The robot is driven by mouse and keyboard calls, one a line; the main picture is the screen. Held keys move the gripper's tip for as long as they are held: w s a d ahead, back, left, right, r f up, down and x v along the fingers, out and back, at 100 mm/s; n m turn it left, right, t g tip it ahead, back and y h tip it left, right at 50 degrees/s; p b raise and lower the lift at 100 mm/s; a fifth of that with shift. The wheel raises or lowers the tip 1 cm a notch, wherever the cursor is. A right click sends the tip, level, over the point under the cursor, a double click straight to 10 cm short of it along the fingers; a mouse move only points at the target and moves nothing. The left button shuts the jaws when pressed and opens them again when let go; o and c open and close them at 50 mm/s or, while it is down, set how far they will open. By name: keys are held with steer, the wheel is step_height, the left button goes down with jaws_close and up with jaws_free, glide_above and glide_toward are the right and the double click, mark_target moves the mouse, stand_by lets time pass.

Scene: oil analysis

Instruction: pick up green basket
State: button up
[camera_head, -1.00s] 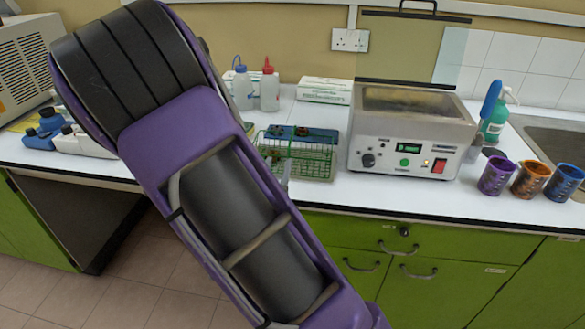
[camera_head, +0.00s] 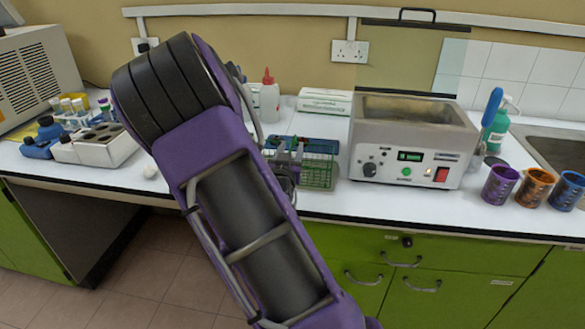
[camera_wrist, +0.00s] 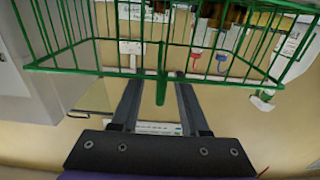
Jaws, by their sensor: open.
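The green basket (camera_head: 319,172) is a wire rack on the white bench, left of the water bath. My arm hides its left part in the head view. In the wrist view the basket (camera_wrist: 95,72) fills the top of the picture, and a green tab (camera_wrist: 162,88) sticks out from its rim. My gripper (camera_wrist: 157,86) is open, with its two fingers spread to either side of this tab and their tips near the rim. Whether a finger touches the wire is unclear. In the head view my gripper (camera_head: 288,158) is at the basket's left side, partly hidden by my arm.
A water bath (camera_head: 405,145) with its lid raised stands close right of the basket. A red-capped bottle (camera_head: 269,100) and a white-green box (camera_head: 325,101) are behind. Purple, orange and blue beakers (camera_head: 500,186) stand at right.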

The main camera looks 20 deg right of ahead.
steer(key=shift+w+d, duration=0.2)
jaws_close()
stand_by(1.3)
